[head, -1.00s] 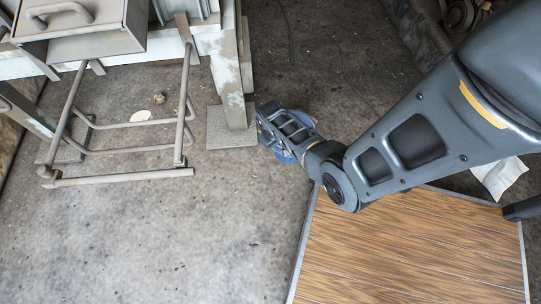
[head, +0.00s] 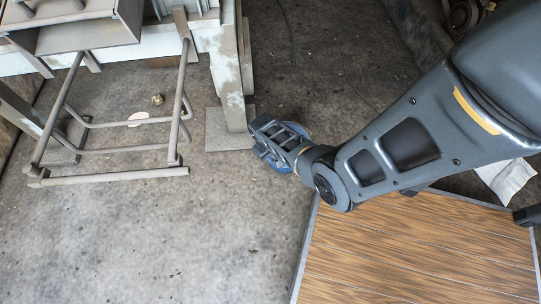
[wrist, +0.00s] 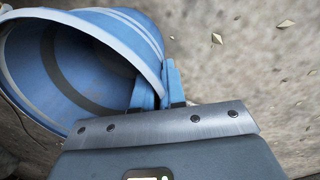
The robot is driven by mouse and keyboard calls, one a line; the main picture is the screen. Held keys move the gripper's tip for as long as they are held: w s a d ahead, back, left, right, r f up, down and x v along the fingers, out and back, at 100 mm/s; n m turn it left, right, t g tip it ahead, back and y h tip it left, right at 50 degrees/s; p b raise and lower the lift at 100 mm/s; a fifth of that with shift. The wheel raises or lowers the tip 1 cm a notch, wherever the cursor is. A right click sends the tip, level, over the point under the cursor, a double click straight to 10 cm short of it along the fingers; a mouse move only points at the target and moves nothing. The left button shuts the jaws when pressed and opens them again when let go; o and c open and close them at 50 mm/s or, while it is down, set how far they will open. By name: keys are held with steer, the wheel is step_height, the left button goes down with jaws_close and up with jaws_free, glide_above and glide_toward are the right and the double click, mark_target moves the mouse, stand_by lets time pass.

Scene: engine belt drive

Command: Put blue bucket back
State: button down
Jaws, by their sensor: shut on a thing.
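The blue bucket (wrist: 75,60) fills the upper left of the wrist view, tilted so that its open mouth and pale rim show. In the head view only a blue sliver of the bucket (head: 279,164) shows behind my gripper (head: 272,140). My gripper is shut on the bucket at its rim, and the finger tips (wrist: 160,88) show at the rim's right side in the wrist view. The bucket's inside looks empty where it shows; its bottom is partly hidden.
A metal frame with a low tube rack (head: 110,178) stands at the left; its post foot (head: 228,140) is just left of my gripper. A wooden-topped board (head: 420,250) lies at lower right. A white sheet (head: 507,178) is at the right. Concrete floor is clear at lower left.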

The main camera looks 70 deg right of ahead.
steer(key=c, duration=1.2)
jaws_free()
step_height(320, 180, up, 12)
steer(key=w+a+p, duration=0.1)
steer(key=p, duration=0.6)
steer(key=s+a+r+n+t+h, duration=0.1)
steer(key=s+a+r+n+t, duration=0.1)
steer(key=s+a+r+t, duration=0.45)
steer(key=s+a+r+n+t+h, duration=0.1)
steer(key=s+a+r+n+t, duration=0.15)
steer(key=a+r, duration=0.5)
steer(key=s+a+r+t+y, duration=0.1)
steer(key=s+a+r+t, duration=0.1)
steer(key=r, duration=0.7)
steer(key=s+a+r+n+t+y, duration=0.1)
steer(key=s+a+r+t, duration=0.1)
steer(key=a+r, duration=0.3)
steer(key=s+a+r+n+t+y, duration=0.1)
steer(key=s+a+r+t, duration=0.1)
steer(key=r, duration=1.2)
steer(key=shift+s+a+t, duration=0.15)
steer(key=shift+a+t, duration=0.25)
steer(key=shift+a, duration=0.5)
steer(key=shift+n, duration=0.25)
